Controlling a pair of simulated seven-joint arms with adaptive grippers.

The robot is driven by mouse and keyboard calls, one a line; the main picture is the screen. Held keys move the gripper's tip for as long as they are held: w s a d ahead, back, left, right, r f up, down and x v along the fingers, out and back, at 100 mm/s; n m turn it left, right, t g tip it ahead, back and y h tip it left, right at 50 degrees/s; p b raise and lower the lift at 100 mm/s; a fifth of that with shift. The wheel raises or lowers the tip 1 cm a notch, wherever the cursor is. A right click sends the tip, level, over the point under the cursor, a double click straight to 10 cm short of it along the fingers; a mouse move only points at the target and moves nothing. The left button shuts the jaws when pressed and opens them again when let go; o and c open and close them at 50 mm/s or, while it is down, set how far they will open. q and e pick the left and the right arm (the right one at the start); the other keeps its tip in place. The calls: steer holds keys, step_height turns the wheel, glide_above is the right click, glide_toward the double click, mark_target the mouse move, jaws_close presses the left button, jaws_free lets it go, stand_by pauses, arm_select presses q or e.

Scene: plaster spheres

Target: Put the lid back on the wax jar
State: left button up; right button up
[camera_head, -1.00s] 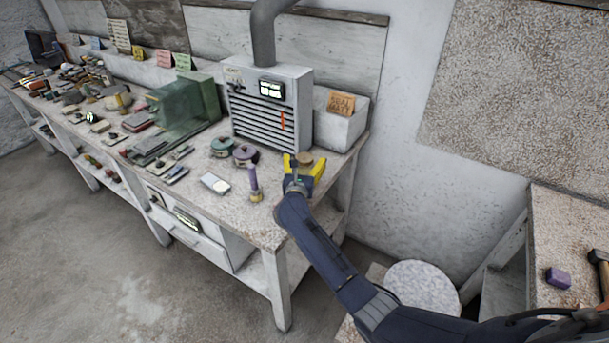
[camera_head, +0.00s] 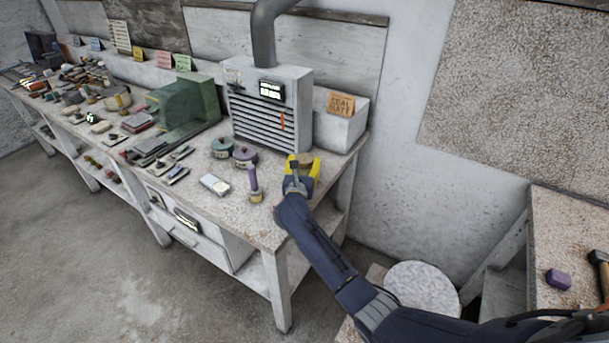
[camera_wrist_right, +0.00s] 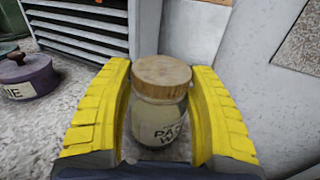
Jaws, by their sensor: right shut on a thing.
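The wax jar (camera_wrist_right: 158,118) is a glass jar with pale contents and a partly readable dark-lettered label. It stands upright on the bench. Its round wooden lid (camera_wrist_right: 162,76) lies level over the mouth, with no gap visible from this side. The lid also shows in the head view (camera_head: 306,160). The fingers and wrist hide the jar body in the head view. My left gripper is in neither view.
A purple lidded pot (camera_head: 244,155) and a green one (camera_head: 222,147) stand left of the jar. A louvred grey unit (camera_head: 270,105) stands behind. A pale block (camera_head: 214,184) lies further left.

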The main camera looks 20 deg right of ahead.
steer(key=shift+r, duration=0.1)
step_height(320, 180, up, 20)
stand_by(0.6)
steer(key=o, duration=1)
steer(key=shift+c, duration=0.2)
jaws_close()
